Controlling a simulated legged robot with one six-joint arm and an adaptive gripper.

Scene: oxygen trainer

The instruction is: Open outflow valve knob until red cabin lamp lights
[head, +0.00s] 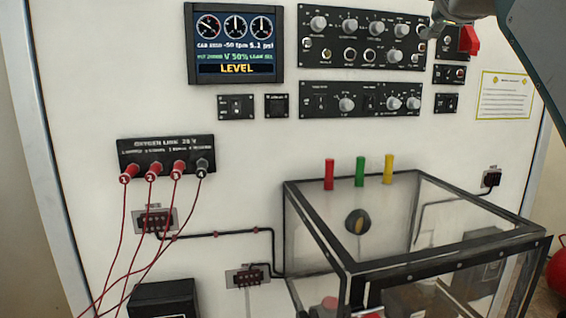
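The upper black control panel (360,38) on the white wall board carries several grey knobs, including a large knob (318,23) at its left. No label is legible enough to tell which is the outflow valve knob. A lower panel (360,99) also has knobs. The display (235,43) shows three dials, about 5.1 psi, 50% and LEVEL in yellow. A red cylinder (329,174) stands by green and yellow ones; I cannot tell whether any is the cabin lamp or is lit.
A black-framed clear box (350,268) juts out at lower right, with a dark round part inside. Red leads hang from the oxygen link panel (166,149) at left. A red switch guard (469,40) is close to my arm.

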